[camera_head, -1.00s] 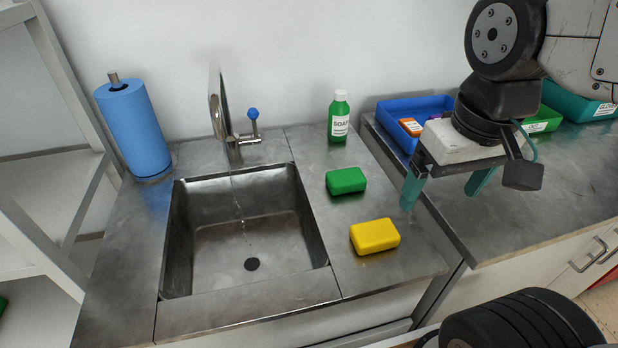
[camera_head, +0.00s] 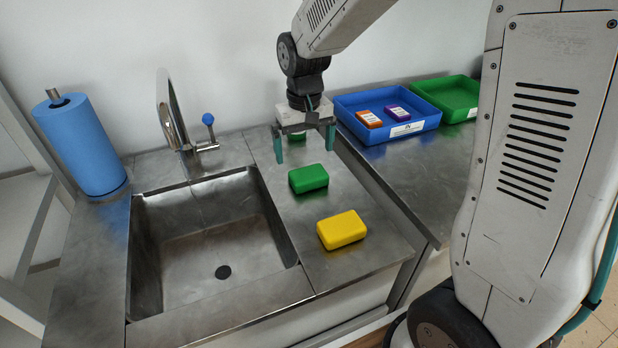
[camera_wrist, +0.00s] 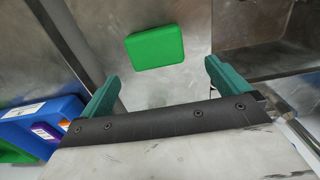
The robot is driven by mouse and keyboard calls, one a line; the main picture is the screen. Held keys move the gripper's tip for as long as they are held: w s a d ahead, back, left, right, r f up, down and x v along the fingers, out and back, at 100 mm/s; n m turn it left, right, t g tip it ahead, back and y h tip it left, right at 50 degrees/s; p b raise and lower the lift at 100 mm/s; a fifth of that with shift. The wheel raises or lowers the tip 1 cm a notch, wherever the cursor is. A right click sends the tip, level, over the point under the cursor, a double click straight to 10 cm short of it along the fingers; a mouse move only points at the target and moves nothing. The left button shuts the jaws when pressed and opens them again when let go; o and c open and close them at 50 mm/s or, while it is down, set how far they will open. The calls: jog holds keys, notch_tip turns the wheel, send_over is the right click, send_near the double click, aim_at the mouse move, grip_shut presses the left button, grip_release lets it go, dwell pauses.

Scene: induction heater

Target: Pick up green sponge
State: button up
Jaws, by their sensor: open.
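The green sponge (camera_head: 308,178) lies flat on the metal counter right of the sink, behind the yellow sponge (camera_head: 342,230). It also shows whole in the wrist view (camera_wrist: 155,47), lying beyond and between my fingertips. My gripper (camera_head: 305,152) is open and empty, with its two teal fingers pointing down above the counter. In the head view it is just behind the green sponge and apart from it. In the wrist view my fingers (camera_wrist: 168,82) stand wider apart than the sponge.
The sink (camera_head: 215,240) with its tap (camera_head: 190,130) is to the left. A blue tray (camera_head: 387,118) with orange and purple boxes and a green tray (camera_head: 448,97) stand at the right. A green object, mostly hidden, is behind my gripper. A blue paper roll (camera_head: 82,145) stands far left.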

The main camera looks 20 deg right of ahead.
aim_at(308, 172)
jog(key=f, duration=0.6)
jog(key=shift+s+d+f, duration=0.25)
jog(key=shift+s+d, duration=0.05)
jog(key=shift+s, duration=0.05)
jog(key=c, duration=0.9)
